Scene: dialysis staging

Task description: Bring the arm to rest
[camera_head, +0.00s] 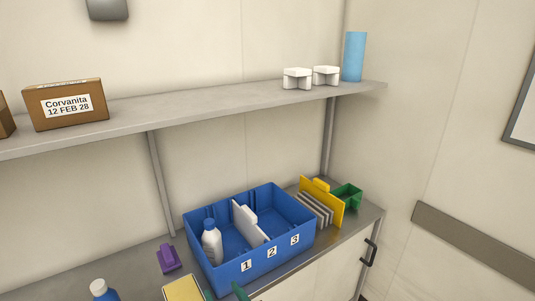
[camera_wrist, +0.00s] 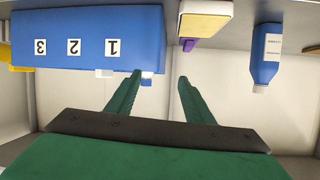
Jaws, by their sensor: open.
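My gripper (camera_wrist: 160,77) shows in the wrist view with its two green fingers apart and nothing held between them. The wrist view is upside down. The fingers point toward the front of the blue bin (camera_wrist: 90,20) near its label 1. In the head view, green finger parts (camera_head: 238,291) show at the bottom edge, just in front of the blue bin (camera_head: 250,266); the rest of the arm is out of view. I cannot tell the exact gap between fingertips and bin.
A white bottle (camera_head: 212,241) stands in compartment 1. A purple object (camera_head: 168,259), a yellow-topped block (camera_head: 183,289) and a blue bottle (camera_head: 103,291) are left of the bin. A yellow rack (camera_head: 320,200) and green bin (camera_head: 347,194) are right. A shelf (camera_head: 220,101) runs above.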

